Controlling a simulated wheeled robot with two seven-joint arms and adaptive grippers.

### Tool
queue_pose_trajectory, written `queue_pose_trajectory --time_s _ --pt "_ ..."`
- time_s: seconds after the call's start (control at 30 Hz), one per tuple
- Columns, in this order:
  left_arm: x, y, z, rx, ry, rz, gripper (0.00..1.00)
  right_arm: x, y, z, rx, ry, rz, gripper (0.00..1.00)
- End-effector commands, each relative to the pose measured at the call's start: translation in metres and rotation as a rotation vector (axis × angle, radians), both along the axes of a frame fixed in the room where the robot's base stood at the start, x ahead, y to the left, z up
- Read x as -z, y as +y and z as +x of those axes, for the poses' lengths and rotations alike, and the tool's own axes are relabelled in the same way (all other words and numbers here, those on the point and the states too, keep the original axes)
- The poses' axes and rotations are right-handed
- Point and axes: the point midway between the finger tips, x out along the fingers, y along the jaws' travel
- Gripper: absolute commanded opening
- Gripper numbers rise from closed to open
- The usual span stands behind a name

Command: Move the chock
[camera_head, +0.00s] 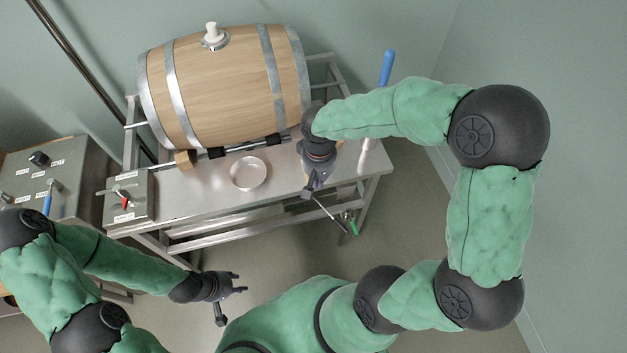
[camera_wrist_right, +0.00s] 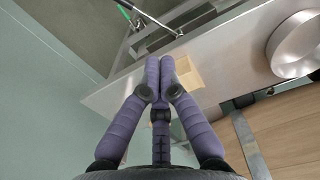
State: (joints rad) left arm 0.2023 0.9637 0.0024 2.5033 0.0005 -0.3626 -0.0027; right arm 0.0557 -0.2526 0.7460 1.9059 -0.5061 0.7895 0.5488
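A small wooden chock (camera_head: 184,159) sits at the lower left of the barrel (camera_head: 225,85) in the head view. In the right wrist view a pale wooden block (camera_wrist_right: 187,72) lies just beyond my right fingertips, near the table's edge; the fingers hide part of it. My right gripper (camera_head: 310,191) is over the right part of the steel table and covers that spot in the head view. Its fingers (camera_wrist_right: 160,65) are together at the tips, with nothing visible between them. My left gripper (camera_head: 237,282) is open and empty, in front of the table.
A round steel dish (camera_head: 248,173) stands mid-table, left of my right gripper. The barrel rests on a metal rack behind it. A control box (camera_head: 127,199) with a red lever is at the table's left end. A blue-handled tool (camera_head: 387,68) stands behind my right forearm.

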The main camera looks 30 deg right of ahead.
Motion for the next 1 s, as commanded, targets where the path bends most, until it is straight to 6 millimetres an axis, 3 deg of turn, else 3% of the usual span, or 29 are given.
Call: queue_pose_trajectory --time_s 0.47,0.7,1.0 --pt "0.035 0.0 0.0 0.0 0.0 0.0 0.4 0.091 0.0 0.0 0.0 0.002 0.003 0.0" --pt "0.039 0.0 0.0 0.0 0.0 0.0 0.4 0.085 -0.007 0.032 0.0 0.0 0.002 0.0" --pt "0.04 0.0 0.0 0.0 0.0 0.0 0.4 0.084 -0.009 0.04 0.001 -0.001 0.002 0.0"
